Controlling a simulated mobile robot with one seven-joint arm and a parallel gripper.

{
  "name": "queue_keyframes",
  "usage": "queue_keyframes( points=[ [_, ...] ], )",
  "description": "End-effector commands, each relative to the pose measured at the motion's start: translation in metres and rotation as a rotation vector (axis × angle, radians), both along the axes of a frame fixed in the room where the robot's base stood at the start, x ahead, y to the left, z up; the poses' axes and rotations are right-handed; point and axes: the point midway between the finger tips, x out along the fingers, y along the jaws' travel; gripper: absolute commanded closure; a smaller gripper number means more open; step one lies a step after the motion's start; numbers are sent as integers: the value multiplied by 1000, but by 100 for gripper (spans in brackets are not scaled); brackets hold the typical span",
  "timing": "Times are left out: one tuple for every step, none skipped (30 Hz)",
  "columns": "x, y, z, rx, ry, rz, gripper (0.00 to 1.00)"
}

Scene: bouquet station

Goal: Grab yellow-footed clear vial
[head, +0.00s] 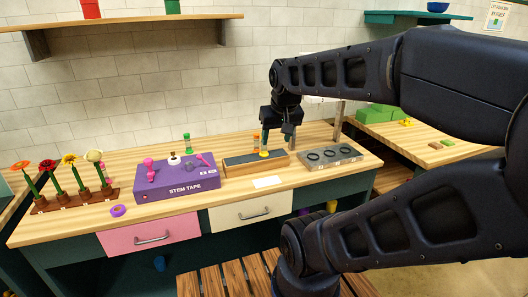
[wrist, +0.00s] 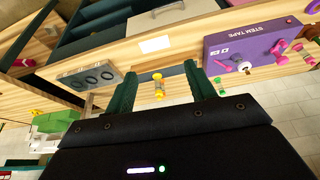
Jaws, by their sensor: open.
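The yellow-footed clear vial (head: 264,152) stands upright on a dark-topped wooden block on the bench in the head view. In the wrist view the vial (wrist: 158,88) shows between my two fingers, with a gap on each side. My gripper (head: 278,142) points down at the vial, open and empty. In the head view a finger partly covers the vial's upper part.
A purple stem tape box (head: 180,181) with small items on it lies left of the block (head: 240,163). A grey tray with round holes (head: 329,157) is to the right. A green-footed vial (head: 187,143) stands behind the box. Flowers in a wooden rack (head: 75,200) stand far left.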

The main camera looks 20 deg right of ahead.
Motion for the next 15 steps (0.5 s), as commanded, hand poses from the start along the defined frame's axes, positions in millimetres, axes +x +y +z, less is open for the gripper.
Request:
queue_keyframes(
  points=[
    [9,-2,1,0,10,-26,45],
    [15,-3,1,2,16,-48,45],
    [23,-4,2,5,22,-80,45],
    [30,-6,3,5,27,-104,45],
    [37,-7,2,6,32,-130,45],
    [46,-9,3,8,37,-166,45],
    [53,-11,3,9,41,-192,45],
    [60,-12,3,10,46,-217,45],
    [70,-14,3,10,50,-251,45],
    [77,-15,2,10,52,-276,45],
    [84,-16,1,11,57,-301,45],
    [94,-18,1,10,59,-335,45],
    [101,-19,0,12,60,-361,45],
    [109,-20,-2,10,62,-385,45],
    [119,-21,-3,11,63,-417,45]
  ],
)
